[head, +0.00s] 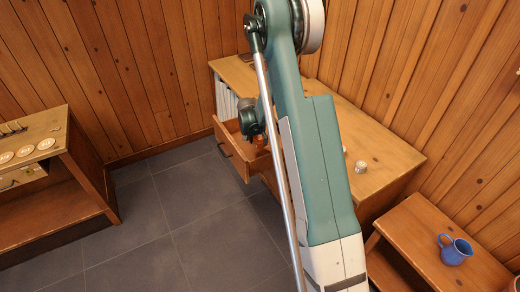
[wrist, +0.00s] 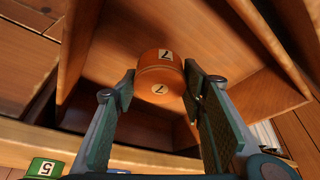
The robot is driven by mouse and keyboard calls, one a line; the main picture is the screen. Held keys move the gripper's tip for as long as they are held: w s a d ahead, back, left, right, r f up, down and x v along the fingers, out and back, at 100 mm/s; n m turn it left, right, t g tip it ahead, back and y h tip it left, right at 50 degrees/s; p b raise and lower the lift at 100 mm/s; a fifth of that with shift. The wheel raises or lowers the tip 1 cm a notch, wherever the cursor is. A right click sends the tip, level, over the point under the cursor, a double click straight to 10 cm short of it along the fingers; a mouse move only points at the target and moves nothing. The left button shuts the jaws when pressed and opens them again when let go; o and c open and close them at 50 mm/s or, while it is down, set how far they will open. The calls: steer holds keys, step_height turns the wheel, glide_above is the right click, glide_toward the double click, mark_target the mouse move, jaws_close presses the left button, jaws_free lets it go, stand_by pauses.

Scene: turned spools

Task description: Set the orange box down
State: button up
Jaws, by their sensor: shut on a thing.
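Whether the box touches the drawer floor I cannot tell.
A green box (wrist: 43,168) marked "5" is at the wrist view's lower left. A blue jug (head: 455,250) stands on a low wooden unit at right. The tiled floor at left is clear.

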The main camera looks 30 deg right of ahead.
mark_target(256, 142)
steer(key=shift+f, duration=1.65)
steer(key=shift+f+b, duration=0.5)
steer(key=shift+f, duration=1.35)
steer(key=shift+f, duration=0.2)
steer(key=o, duration=0.9)
steer(key=shift+r, duration=0.25)
steer(key=shift+p+v, duration=0.85)
steer(key=shift+v, duration=5.1)
steer(key=shift+a, duration=0.1)
